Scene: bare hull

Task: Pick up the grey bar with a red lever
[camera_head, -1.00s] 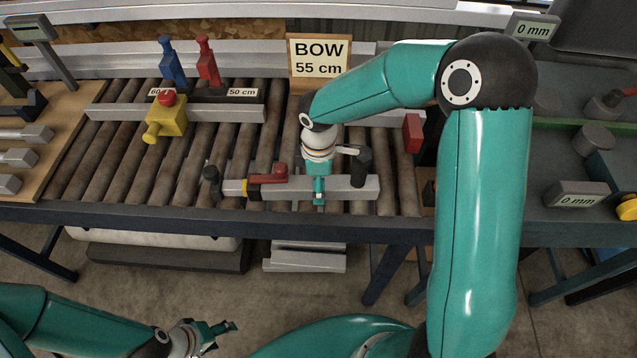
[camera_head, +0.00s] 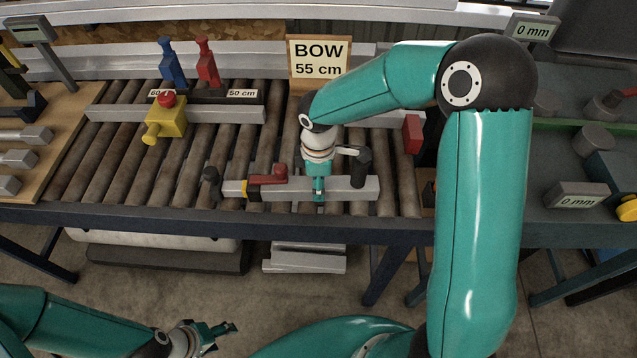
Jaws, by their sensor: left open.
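The grey bar (camera_head: 337,188) with a red lever (camera_head: 267,177) lies across the rollers near the front edge of the conveyor. It has a yellow band near its left end and dark upright knobs at both ends. My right gripper (camera_head: 318,188) points down at the bar's middle, right of the lever. A teal finger shows against the bar's front face; the other finger is hidden, so I cannot tell if it grips. My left gripper (camera_head: 222,335) is open and empty, low in front of the conveyor, well away from the bar.
A yellow block with a red knob (camera_head: 165,118) stands at a rear grey rail (camera_head: 215,112). Blue (camera_head: 172,65) and red (camera_head: 207,65) clamps stand behind it. A sign (camera_head: 319,62) reads "BOW 55 cm".

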